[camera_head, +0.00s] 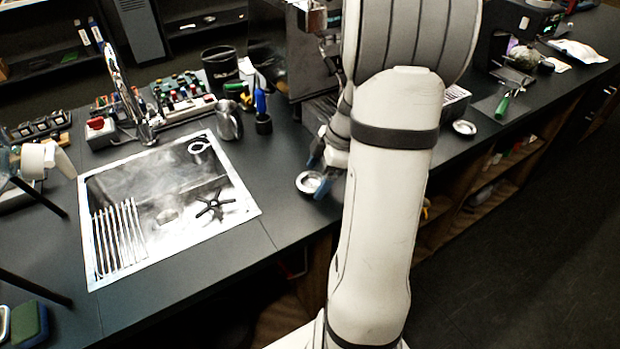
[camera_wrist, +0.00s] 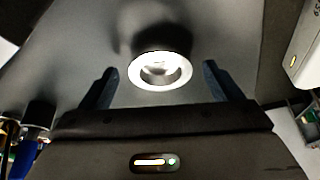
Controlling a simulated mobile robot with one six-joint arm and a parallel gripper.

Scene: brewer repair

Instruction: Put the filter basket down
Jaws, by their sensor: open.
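The filter basket (camera_wrist: 160,70) is a small metal ring-shaped cup with a bright rim. In the wrist view it sits on the dark counter between the two spread fingers of my gripper (camera_wrist: 160,85), with a gap on each side. In the head view the basket (camera_head: 309,182) is on the counter right of the sink. My gripper (camera_head: 318,172) is beside it there, its blue fingers partly hidden by my arm. My gripper is open and holds nothing.
A sink (camera_head: 165,205) with a rack is at the left. A metal pitcher (camera_head: 229,120) and a small dark holder with a blue-handled tool (camera_head: 261,103) stand behind. Another round metal piece (camera_head: 464,127) lies to the right. The counter's front edge is close.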

